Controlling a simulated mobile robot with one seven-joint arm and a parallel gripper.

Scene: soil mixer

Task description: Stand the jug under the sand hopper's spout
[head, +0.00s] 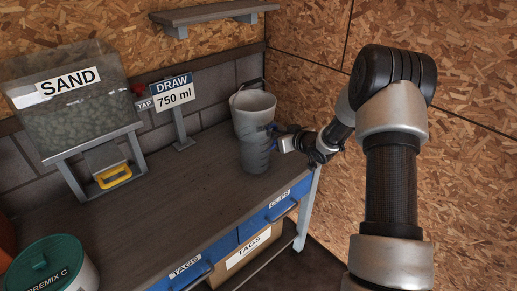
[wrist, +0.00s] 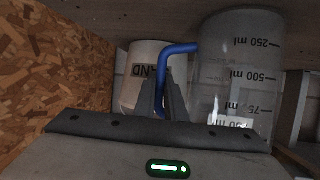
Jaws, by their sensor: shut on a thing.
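The jug (head: 256,155) is a clear grey measuring jug near the right end of the bench. In the wrist view the jug (wrist: 232,85) appears upside down, with ml marks and a blue handle (wrist: 180,48). My gripper (head: 279,143) comes from the right, and its fingers (wrist: 164,95) are shut on the handle. The jug looks upright; I cannot tell whether its base touches the bench. The sand hopper (head: 68,105), labelled SAND, stands at the left, well away from the jug. Its spout (head: 104,160) has a yellow handle (head: 114,176) in front.
A pale bucket (head: 253,106) stands close behind the jug. A "DRAW 750 ml" sign (head: 173,97) stands between hopper and jug. A green-lidded PREMIX C tub (head: 46,268) is at front left. The bench top (head: 190,185) between spout and jug is clear.

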